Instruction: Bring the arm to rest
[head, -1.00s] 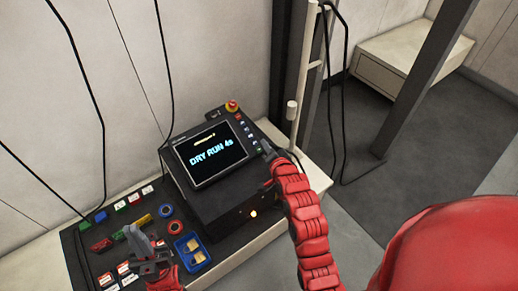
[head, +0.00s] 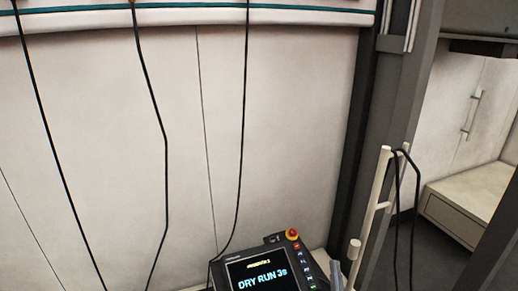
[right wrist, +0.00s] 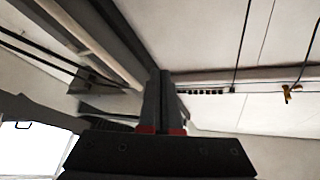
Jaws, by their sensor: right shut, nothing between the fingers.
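My right gripper (head: 337,272) shows only as a grey tip at the bottom edge of the head view, just right of the control box. The rest of my right arm is out of that view. In the right wrist view the two dark fingers of my right gripper (right wrist: 160,105) are together and empty, pointing up at the wall and posts. The control box screen (head: 260,275) reads "DRY RUN 3s". My left gripper is not in view.
A red emergency knob (head: 292,234) tops the control box. A pale post (head: 374,218) and a dark upright (head: 352,150) stand right of it. Black cables (head: 165,150) hang before the pale wall (head: 100,130). A pale cabinet (head: 470,205) stands at the right.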

